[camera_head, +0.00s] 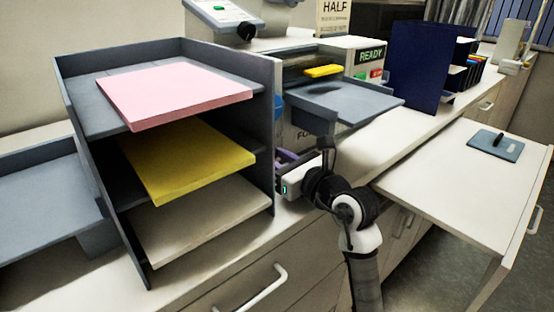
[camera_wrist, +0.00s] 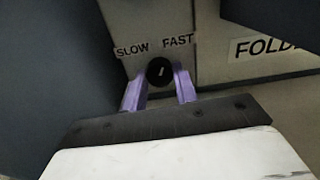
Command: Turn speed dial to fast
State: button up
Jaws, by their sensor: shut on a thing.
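The speed dial (camera_wrist: 160,71) is a small round black knob with a short white mark, on a pale panel in the wrist view. The mark looks close to upright, leaning slightly right. The label SLOW (camera_wrist: 132,50) is above left of it and the label FAST (camera_wrist: 178,40) above right. My gripper (camera_wrist: 160,84) has its two purple fingers at either side of the dial and is shut on it. In the head view my gripper (camera_head: 284,157) reaches in behind the paper tray rack, which hides the dial there.
A paper tray rack (camera_head: 276,115) with pink, yellow and white stacks stands close left of my gripper. A grey output tray (camera_head: 345,103) juts out above it. The FOLD label (camera_wrist: 268,46) is right of the dial. A white side table (camera_head: 450,190) is at right.

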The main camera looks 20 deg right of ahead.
jog(key=shift+m+p, duration=0.4)
jog(key=shift+m, duration=1.5)
jog(key=o, duration=1)
jog(key=b+v, duration=0.4)
jog(key=v, duration=0.9)
jog(key=shift+s+d+r, duration=0.1)
jog(key=shift+s, duration=0.3)
